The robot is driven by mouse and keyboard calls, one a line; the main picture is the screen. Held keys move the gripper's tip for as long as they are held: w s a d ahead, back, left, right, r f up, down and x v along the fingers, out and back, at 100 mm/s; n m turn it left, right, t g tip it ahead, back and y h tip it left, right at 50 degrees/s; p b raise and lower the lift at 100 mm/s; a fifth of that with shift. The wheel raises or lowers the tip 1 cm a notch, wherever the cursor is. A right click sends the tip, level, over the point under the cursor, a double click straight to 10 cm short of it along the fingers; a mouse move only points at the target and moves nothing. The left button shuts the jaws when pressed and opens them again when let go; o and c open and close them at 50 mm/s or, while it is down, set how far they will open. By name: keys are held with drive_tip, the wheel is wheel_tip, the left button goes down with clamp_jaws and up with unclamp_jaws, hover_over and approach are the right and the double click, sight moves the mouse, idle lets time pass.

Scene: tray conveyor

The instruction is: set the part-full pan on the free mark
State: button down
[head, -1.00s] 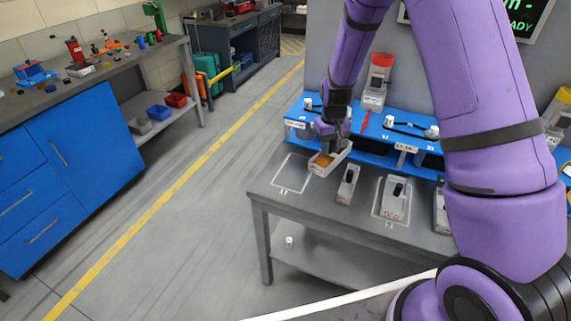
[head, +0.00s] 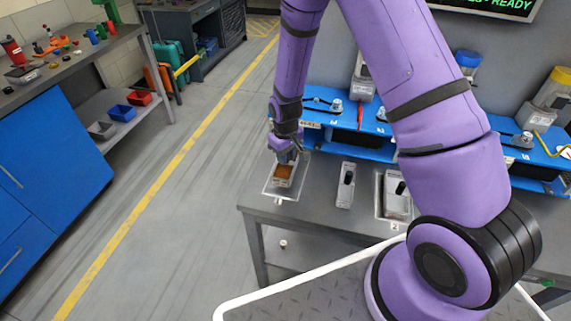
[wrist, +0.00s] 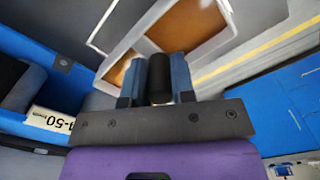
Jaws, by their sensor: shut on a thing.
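The part-full pan (head: 284,174) is a small pale tray with brown material in it. My gripper (head: 287,156) is shut on its black handle, which shows between the fingers in the wrist view (wrist: 158,76). The pan is over the white-outlined free mark (head: 271,193) at the left end of the grey table (head: 320,213), roughly lined up with it. Whether its base touches the table, I cannot tell. In the wrist view the brown contents show on both sides of the handle, and part of the mark's white line shows beside the pan.
A narrow pan (head: 346,190) with a dark handle stands just right of the mark. Another pan (head: 397,205) sits on the outlined mark further right. A blue dispenser rack (head: 345,139) runs along the table's back, close behind my gripper.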

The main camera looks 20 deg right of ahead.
drive_tip(key=shift+f, duration=1.9)
drive_tip(key=shift+f, duration=0.1)
drive_tip(key=c, duration=1)
unclamp_jaws()
drive_tip(key=shift+o, duration=0.2)
